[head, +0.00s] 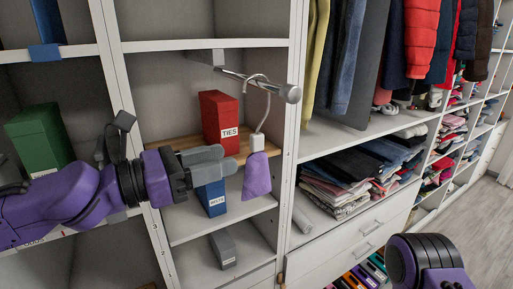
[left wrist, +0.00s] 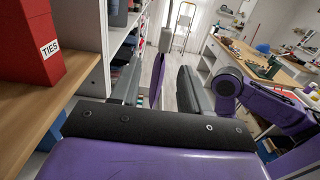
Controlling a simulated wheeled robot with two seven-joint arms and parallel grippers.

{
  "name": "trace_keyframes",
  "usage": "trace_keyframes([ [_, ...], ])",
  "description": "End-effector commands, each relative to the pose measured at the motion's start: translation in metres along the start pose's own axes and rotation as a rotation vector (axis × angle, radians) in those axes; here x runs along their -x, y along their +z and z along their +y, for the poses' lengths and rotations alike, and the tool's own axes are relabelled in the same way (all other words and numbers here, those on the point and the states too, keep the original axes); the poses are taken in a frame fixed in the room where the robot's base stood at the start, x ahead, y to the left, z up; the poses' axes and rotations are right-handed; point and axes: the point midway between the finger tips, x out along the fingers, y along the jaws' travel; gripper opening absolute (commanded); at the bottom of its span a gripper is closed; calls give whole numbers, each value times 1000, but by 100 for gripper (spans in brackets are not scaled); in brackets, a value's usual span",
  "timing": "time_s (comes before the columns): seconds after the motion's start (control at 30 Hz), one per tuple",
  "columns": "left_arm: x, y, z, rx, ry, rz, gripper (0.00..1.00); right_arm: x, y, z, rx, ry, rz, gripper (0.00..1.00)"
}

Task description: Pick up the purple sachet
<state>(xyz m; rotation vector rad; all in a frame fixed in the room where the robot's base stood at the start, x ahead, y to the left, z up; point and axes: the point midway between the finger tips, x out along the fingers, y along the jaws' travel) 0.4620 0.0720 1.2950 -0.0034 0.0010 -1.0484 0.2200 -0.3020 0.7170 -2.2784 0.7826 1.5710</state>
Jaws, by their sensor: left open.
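The purple sachet (head: 257,176) hangs by a pale clip and hook from a metal rod (head: 260,85) in the cubby. My left gripper (head: 230,161) is open, with its grey fingers pointing right and their tips just left of the sachet. In the left wrist view the sachet (left wrist: 158,74) shows edge-on as a narrow purple strip in the gap between the open fingers (left wrist: 160,85). I cannot tell whether either finger touches it. Part of my right arm shows at the lower right, but its gripper is out of view.
A red TIES box (head: 220,122) stands on the wooden shelf behind the gripper. A blue box (head: 212,197) and a grey box (head: 223,249) sit below. A green box (head: 38,138) is at left. Folded clothes (head: 345,180) fill the bay beyond the white upright (head: 290,140).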

Motion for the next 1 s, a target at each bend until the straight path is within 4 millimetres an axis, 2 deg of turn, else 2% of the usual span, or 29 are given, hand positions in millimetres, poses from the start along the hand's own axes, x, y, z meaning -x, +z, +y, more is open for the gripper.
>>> trace_keyframes([
  [0.2, -36, -2, 0, 1, 0, 5, 46, -5, 2, 0, 0, 0, 0, 43],
  [0.3, -46, -1, 0, 1, -1, 3, 46, -5, 2, 0, 0, 0, 0, 43],
  [0.53, -81, 21, -3, 0, -1, 4, 46, 12, -5, 1, 0, 0, 0, 43],
  [0.6, -92, 17, -3, 0, -1, 4, 46, 10, -4, 1, 0, 0, 0, 43],
  [0.7, -98, 17, -3, 1, 0, 1, 46, 10, -4, 1, 0, 0, 0, 43],
  [0.9, -99, 17, -3, -1, 1, 0, 46, 10, -4, 1, 0, 0, 0, 43],
  [0.97, -99, 17, -2, -1, 1, 0, 26, 10, -4, 1, 0, 0, 0, 43],
  [1.0, -99, 17, -2, -1, 1, 0, 13, 10, -4, 1, 0, 0, 0, 43],
])
